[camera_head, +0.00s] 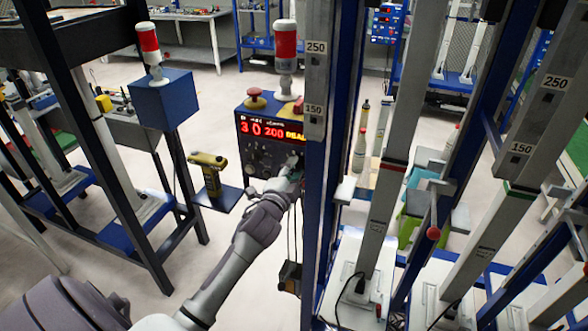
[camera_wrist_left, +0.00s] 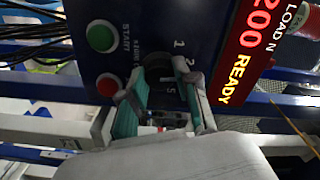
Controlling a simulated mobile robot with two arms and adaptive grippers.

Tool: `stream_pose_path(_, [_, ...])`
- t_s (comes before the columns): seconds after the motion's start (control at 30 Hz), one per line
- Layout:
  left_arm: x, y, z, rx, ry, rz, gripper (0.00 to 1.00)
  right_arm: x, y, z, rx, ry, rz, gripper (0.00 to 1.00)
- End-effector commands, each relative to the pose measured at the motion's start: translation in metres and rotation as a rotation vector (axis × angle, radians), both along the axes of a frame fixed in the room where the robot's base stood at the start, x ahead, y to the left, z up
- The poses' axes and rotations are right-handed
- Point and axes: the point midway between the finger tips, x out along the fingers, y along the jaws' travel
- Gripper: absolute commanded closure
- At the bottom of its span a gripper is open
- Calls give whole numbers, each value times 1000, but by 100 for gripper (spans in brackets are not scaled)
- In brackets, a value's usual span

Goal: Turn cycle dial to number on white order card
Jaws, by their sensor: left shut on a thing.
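The dark blue control box (camera_head: 262,135) stands at the centre of the head view, with a red lit display (camera_head: 268,129) above several small controls. My left gripper (camera_head: 293,170) is at the lower right of its face. In the left wrist view my left gripper (camera_wrist_left: 166,92) has its green-padded fingers on either side of the dark cycle dial (camera_wrist_left: 158,73) and is shut on it. The numbers 1, 2 and 5 show around the dial; its pointer is hard to make out. The dial is hidden by the gripper in the head view. I cannot make out a white order card. My right gripper is not in view.
A green START button (camera_wrist_left: 100,36) and a red button (camera_wrist_left: 107,84) sit beside the dial. A tall grey column (camera_head: 315,70) marked 250 and 150 stands close right of the box. A yellow handheld tool (camera_head: 208,168) is to the left.

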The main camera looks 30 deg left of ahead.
Motion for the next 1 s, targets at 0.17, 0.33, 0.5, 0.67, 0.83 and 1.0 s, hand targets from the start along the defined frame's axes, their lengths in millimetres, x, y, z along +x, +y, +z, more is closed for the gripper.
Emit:
stream_pose_path(0.17, [0, 0, -1, -106, -22, 2, 100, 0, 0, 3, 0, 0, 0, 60])
stream_pose_path(0.33, [0, 0, -1, -170, -37, 2, 100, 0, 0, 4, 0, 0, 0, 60])
stream_pose_path(0.5, [0, 0, -2, -203, -45, 2, 100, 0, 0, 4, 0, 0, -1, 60])
stream_pose_path(0.67, [0, 0, -2, -212, -47, 2, 100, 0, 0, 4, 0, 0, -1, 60])
stream_pose_path(0.83, [0, 0, -2, -212, -47, 2, 100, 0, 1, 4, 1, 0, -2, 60])
stream_pose_path(1.0, [0, 0, -2, -211, -47, 2, 64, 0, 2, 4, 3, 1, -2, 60])
